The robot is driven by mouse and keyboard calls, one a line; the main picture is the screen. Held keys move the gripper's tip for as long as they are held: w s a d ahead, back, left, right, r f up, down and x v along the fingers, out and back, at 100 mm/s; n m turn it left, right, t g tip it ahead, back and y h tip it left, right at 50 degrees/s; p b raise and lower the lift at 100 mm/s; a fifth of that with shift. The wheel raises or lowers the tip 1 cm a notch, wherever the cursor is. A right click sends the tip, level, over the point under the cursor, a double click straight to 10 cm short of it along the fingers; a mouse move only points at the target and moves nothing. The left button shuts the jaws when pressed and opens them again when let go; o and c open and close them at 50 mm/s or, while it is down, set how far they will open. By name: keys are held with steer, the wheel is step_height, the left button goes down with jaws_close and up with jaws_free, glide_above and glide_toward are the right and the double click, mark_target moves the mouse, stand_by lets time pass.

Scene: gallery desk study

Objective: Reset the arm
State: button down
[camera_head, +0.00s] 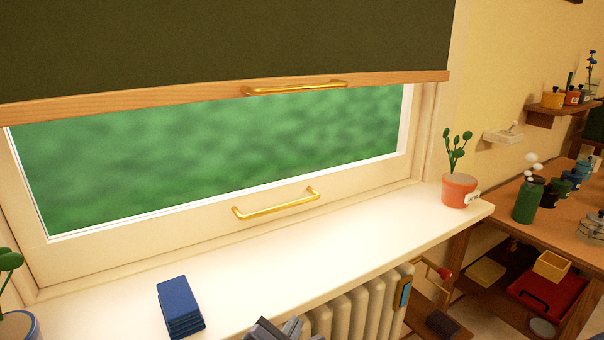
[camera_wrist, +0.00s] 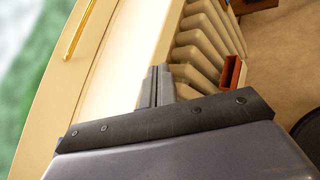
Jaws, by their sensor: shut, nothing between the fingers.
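My gripper (camera_head: 278,328) shows at the bottom edge of the head view, in front of the radiator and the white window sill (camera_head: 330,245). In the wrist view my gripper (camera_wrist: 158,72) has its fingers together with nothing between them. It points toward the sill's edge and the radiator. Most of my arm is outside the head view.
A stack of blue books (camera_head: 180,308) lies on the sill, left of my gripper. A potted plant (camera_head: 459,190) stands at the sill's right end. The radiator (camera_head: 350,308) is below the sill. The window has a brass handle (camera_head: 277,204); a dark blind (camera_head: 220,45) hangs above.

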steer(key=shift+s+d+f+m+g+h+b, duration=0.15)
steer(key=shift+s+d+f+m+g+b, duration=0.15)
steer(key=shift+d+f, duration=0.4)
steer(key=shift+s+d+f+m+g+h+b, duration=0.15)
steer(key=shift+d+f+m+g, duration=0.25)
steer(key=shift+d, duration=0.4)
